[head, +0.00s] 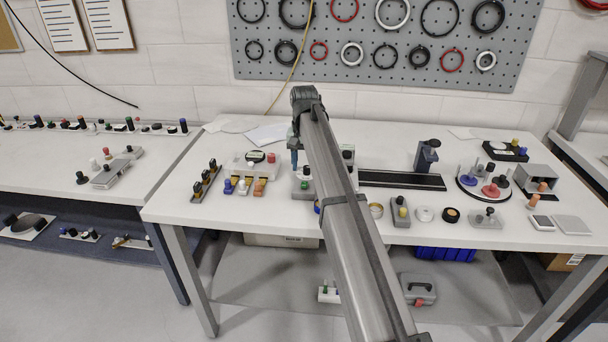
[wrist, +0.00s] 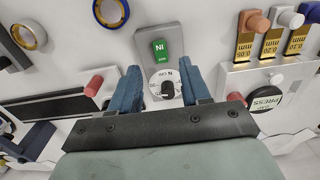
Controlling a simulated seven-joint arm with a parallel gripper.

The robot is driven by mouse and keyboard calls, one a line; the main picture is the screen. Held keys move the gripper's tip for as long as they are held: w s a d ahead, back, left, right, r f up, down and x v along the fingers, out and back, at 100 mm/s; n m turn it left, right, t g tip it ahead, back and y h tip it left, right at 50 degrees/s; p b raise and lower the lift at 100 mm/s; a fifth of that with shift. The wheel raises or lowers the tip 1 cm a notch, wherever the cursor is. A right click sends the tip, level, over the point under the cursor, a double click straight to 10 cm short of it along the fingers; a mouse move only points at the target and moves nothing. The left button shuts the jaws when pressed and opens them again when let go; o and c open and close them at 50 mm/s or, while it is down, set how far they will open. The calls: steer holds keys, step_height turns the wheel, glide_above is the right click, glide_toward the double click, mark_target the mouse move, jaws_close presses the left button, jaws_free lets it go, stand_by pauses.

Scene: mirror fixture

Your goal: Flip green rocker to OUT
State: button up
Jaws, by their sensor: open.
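The green rocker (wrist: 160,52) is set in a grey fixture plate (wrist: 172,33) in the wrist view. Its lettering reads IN and appears upside down; no OUT marking is readable. A black knob on a round white dial (wrist: 166,84) sits on the same plate, nearer my gripper. My gripper (wrist: 160,84) is open and empty, with one blue finger on each side of the dial. The rocker lies just beyond the fingertips in the picture; I cannot tell the height gap. In the head view my gripper (head: 295,160) is over the fixture, and my arm hides part of it.
In the wrist view, a block with coloured plugs and brass gauge tabs (wrist: 270,42) is at right, beside a round PRESS button (wrist: 264,99). A black rail (wrist: 45,108) and red knob (wrist: 94,86) are at left. Two rings lie at upper left. Bare table separates these.

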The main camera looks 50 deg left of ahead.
step_height(320, 180, up, 8)
stand_by(0.4)
stand_by(0.4)
